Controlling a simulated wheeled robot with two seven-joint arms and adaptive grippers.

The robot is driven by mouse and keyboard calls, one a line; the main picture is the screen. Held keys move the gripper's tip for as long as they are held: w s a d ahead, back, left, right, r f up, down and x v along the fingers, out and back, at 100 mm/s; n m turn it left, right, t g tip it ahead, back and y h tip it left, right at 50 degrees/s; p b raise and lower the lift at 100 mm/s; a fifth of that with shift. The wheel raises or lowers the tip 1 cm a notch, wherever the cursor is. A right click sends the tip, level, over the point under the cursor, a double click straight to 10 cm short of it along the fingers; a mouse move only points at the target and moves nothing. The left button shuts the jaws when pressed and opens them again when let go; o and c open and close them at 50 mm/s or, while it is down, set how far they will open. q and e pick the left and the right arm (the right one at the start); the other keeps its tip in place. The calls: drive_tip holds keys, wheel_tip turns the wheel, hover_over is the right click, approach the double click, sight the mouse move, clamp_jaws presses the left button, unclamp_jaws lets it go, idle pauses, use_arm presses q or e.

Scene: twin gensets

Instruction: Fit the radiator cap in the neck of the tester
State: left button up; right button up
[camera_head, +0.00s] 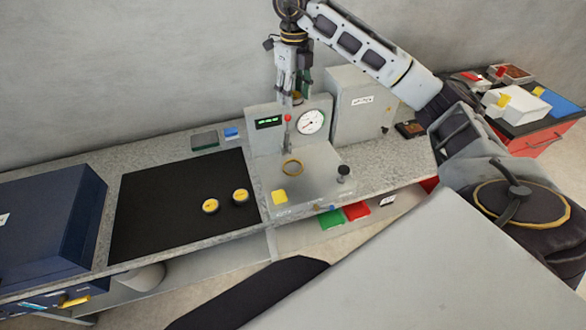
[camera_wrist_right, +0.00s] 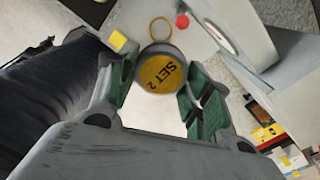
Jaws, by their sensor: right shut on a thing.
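My right gripper (camera_head: 296,92) comes down from above the tester and is shut on a round radiator cap. In the right wrist view the cap (camera_wrist_right: 161,72) shows a yellow top marked "SET 2" between the green-padded fingers (camera_wrist_right: 160,88). The grey tester (camera_head: 308,172) has a green display, a round gauge and a flat deck. Its neck shows as a yellow ring (camera_head: 292,168) on the deck, and also in the wrist view (camera_wrist_right: 160,29). The held cap is above the deck, apart from the neck. My left gripper is not in view.
Two yellow caps (camera_head: 211,206) (camera_head: 240,196) lie on a black mat (camera_head: 150,215). A red-topped lever (camera_head: 288,119) stands behind the neck, and a black knob (camera_head: 343,171) to its right. A grey cabinet (camera_head: 358,105) is right of the gauge; a blue case (camera_head: 45,225) is far left.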

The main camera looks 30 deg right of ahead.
drive_tip(key=b, duration=0.2)
hover_over(294, 169)
drive_tip(key=shift+f, duration=4)
wheel_tip(294, 169, down, 16)
drive_tip(key=shift+w+r+p, duration=0.1)
drive_tip(key=shift+w+p, duration=0.05)
drive_tip(key=shift+p, duration=0.7)
drive_tip(key=shift+f, duration=2.1)
drive_tip(key=shift+f, duration=0.15)
